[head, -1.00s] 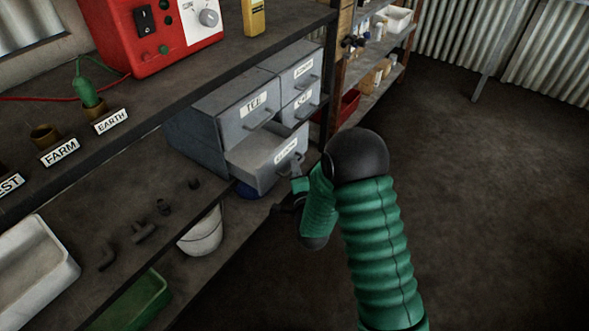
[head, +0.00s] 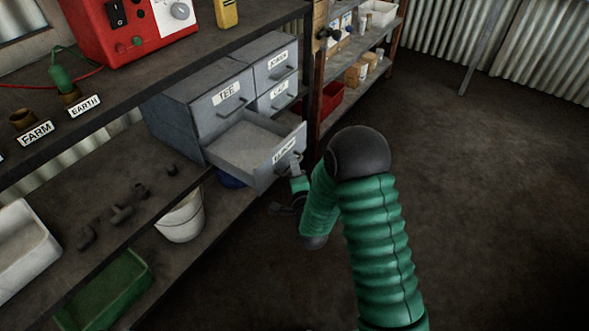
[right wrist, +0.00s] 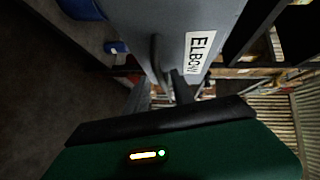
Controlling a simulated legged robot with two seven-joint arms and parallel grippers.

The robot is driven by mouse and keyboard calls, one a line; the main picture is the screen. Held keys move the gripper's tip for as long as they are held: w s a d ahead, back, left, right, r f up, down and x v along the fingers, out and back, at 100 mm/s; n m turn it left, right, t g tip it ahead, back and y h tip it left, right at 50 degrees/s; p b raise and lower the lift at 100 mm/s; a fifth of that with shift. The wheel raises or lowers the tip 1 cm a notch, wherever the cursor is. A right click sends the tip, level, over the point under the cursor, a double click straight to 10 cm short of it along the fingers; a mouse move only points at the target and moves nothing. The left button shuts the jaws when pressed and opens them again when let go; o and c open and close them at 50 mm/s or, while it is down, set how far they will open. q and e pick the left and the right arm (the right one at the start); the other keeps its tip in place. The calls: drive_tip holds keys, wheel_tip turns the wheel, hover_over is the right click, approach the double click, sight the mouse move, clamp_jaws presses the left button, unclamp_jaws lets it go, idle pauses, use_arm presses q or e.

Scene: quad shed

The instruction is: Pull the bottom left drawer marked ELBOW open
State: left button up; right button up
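The grey drawer cabinet (head: 175,125) stands on the bench shelf. Its bottom left drawer (head: 250,142) is pulled well out, and its empty-looking inside shows. My right gripper (head: 296,172) is at the drawer front in the head view. In the right wrist view its fingers (right wrist: 161,92) lie on either side of the drawer's bar handle (right wrist: 157,58), shut on it. The finger contact itself is partly hidden. My left gripper is in neither view.
The TEE drawer (head: 226,98) above and the drawers to the right are shut. A white bucket (head: 181,220) and a green tray (head: 105,292) are on the lower shelf, left of my arm. A post and side shelves stand right of the cabinet. The floor at right is clear.

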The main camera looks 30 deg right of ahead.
drive_tip(key=p+v, duration=1.1)
drive_tip(key=v, duration=0.6)
drive_tip(key=shift+w, duration=0.1)
drive_tip(key=shift+w, duration=0.15)
